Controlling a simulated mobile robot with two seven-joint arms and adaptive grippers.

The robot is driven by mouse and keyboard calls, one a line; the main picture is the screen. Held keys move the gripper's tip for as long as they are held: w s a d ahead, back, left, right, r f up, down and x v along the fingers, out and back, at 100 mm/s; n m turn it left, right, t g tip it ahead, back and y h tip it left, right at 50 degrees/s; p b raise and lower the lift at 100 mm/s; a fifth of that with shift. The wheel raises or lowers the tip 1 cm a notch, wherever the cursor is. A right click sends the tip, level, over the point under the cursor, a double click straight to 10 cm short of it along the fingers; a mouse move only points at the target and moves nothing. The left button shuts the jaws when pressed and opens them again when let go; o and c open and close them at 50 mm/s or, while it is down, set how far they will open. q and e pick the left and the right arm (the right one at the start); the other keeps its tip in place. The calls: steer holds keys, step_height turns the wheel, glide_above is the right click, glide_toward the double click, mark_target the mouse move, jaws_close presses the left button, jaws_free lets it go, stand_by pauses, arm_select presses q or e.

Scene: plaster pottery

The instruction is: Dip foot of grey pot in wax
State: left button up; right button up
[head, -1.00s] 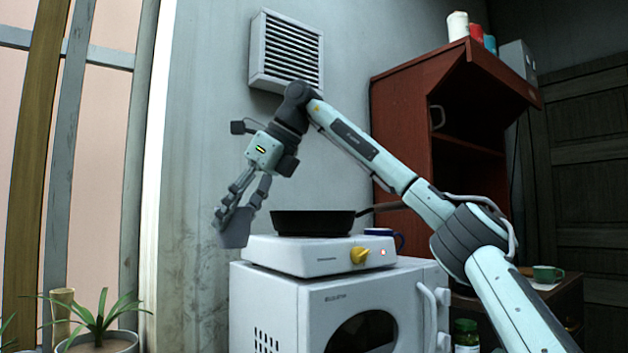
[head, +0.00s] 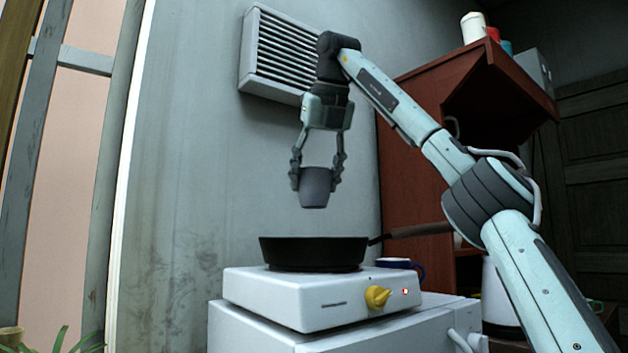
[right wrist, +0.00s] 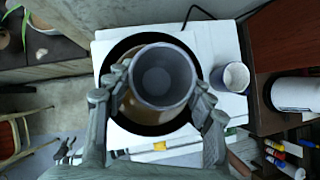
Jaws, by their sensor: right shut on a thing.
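The grey pot (head: 315,187) hangs upright between the fingers of my right gripper (head: 317,180), which is shut on it. In the right wrist view I look down into the open mouth of the pot (right wrist: 161,78), with a finger on each side. The black pan (head: 313,252) is on the white hot plate (head: 330,307), directly below the pot, with a gap between them. In the right wrist view some tan content shows inside the pan (right wrist: 112,100), partly hidden by the pot. My left gripper is not in view.
A blue mug (head: 402,267) stands right of the pan, behind the hot plate. The pan's handle (head: 420,230) points right toward the red-brown cabinet (head: 415,130). A wall vent (head: 280,52) is behind my right wrist. The air left of the pan is clear.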

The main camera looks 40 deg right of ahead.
mark_target(318, 201)
steer(key=shift+s+f, duration=0.1)
steer(key=shift+f, duration=0.5)
step_height(318, 201, down, 2)
steer(key=shift+f, duration=0.25)
steer(key=shift+a+f+b, duration=0.1)
steer(key=shift+f+b, duration=0.25)
steer(key=shift+f, duration=0.55)
steer(key=shift+f+b, duration=0.5)
steer(key=shift+f, duration=0.2)
steer(key=shift+f+b, duration=0.4)
steer(key=shift+f, duration=0.15)
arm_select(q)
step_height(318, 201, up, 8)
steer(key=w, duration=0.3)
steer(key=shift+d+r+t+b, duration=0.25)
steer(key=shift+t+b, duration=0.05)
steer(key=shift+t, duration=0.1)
arm_select(e)
steer(key=shift+f, duration=0.4)
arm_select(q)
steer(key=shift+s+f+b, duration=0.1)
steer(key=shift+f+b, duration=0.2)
arm_select(e)
steer(key=shift+f, duration=0.4)
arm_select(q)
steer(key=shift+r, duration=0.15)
arm_select(e)
steer(key=shift+f, duration=0.15)
